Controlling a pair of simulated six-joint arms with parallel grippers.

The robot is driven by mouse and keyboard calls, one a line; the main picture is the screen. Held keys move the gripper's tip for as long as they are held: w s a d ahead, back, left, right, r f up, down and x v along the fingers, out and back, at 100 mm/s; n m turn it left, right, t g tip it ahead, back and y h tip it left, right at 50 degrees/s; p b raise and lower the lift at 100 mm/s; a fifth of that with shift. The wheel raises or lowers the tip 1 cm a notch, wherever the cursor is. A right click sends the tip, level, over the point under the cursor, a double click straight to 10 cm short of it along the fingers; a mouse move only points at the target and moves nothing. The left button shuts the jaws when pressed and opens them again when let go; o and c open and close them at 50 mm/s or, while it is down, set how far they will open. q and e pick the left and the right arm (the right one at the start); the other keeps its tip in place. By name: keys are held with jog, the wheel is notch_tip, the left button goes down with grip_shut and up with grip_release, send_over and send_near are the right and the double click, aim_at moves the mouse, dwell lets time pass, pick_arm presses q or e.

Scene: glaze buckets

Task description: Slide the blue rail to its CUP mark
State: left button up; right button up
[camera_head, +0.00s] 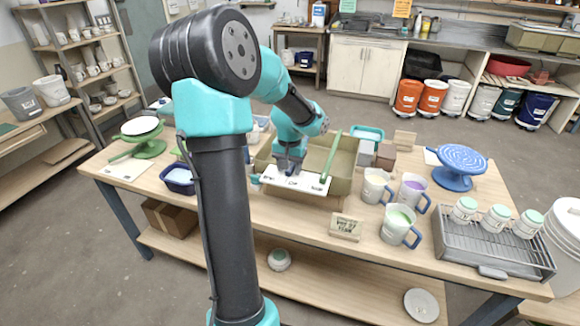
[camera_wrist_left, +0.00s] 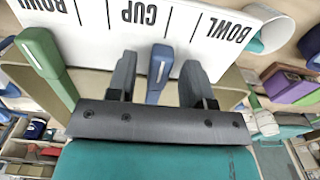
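The white marked board (camera_head: 295,181) lies along the front of the olive basin (camera_head: 345,168), with BOWL, CUP and BOWL lettering. In the left wrist view the board (camera_wrist_left: 215,57) appears upside down. The blue rail (camera_wrist_left: 158,80) stands between the two fingers of my left gripper (camera_wrist_left: 157,77), with a gap on each side. Its end meets the board beside the CUP lettering, on the side away from the green rail (camera_wrist_left: 45,62). My left gripper (camera_head: 288,168) is open and low over the board in the head view. My right gripper is not in view.
The green rail (camera_head: 331,156) crosses the basin on the right. Mugs (camera_head: 399,226) stand to the right of the basin, and a small sign block (camera_head: 346,227) is in front. A dark blue tub (camera_head: 181,181) is at left. A drying rack (camera_head: 492,250) stands far right.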

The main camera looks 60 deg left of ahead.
pick_arm(q)
jog(key=shift+r, duration=0.15)
notch_tip(320, 180, up, 17)
dwell(0.7)
dwell(0.3)
